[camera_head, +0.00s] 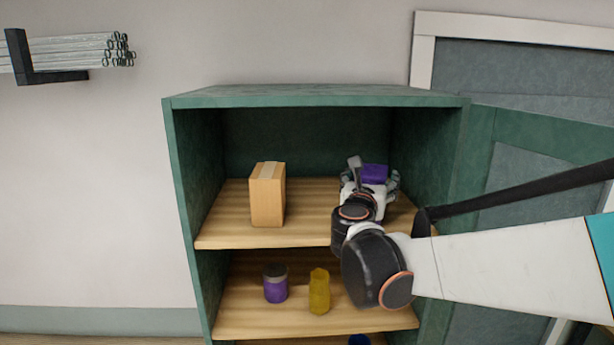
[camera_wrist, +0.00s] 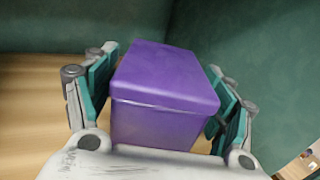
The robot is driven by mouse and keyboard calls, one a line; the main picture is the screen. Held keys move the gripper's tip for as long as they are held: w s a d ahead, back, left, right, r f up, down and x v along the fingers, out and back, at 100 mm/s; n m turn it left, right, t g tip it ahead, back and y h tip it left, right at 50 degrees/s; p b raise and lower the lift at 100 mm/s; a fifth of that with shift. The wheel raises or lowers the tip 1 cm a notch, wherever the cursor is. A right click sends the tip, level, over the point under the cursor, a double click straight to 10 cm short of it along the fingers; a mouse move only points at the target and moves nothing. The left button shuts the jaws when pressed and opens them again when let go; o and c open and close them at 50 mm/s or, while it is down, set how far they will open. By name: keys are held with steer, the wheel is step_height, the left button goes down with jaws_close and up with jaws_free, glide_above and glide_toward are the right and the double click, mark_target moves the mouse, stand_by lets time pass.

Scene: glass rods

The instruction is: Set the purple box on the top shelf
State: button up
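The purple box (camera_head: 374,173) is over the right side of the top shelf (camera_head: 318,198) inside the green cabinet. My gripper (camera_head: 370,180) reaches into that compartment around the box. In the wrist view the purple box (camera_wrist: 162,95) sits between the two fingers of my gripper (camera_wrist: 165,90), with the finger pads close against its left and right sides. The box's lid faces up toward the camera. Its underside is hidden, so I cannot tell whether it touches the shelf.
A cardboard box (camera_head: 267,195) stands on the left of the top shelf. A purple jar (camera_head: 275,284) and a yellow bottle (camera_head: 319,291) stand on the shelf below. The cabinet's open green door (camera_head: 500,150) is at right. Glass rods (camera_head: 75,52) lie on a wall bracket at upper left.

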steer(key=shift+r, duration=0.1)
steer(key=shift+r, duration=0.1)
steer(key=shift+b+v, duration=1.35)
steer(key=shift+v, duration=4.8)
steer(key=s+d+f+m+g+y, duration=0.1)
steer(key=s+d+f+m+g, duration=0.5)
steer(key=s+d+f+m, duration=0.7)
steer(key=s+a+f+m+g+y, duration=0.3)
steer(key=s+a+f+m+y, duration=0.3)
steer(key=m, duration=1.2)
steer(key=s+a+f, duration=0.2)
steer(key=s, duration=0.1)
steer(key=shift+s+g, duration=0.25)
steer(key=shift+g, duration=0.05)
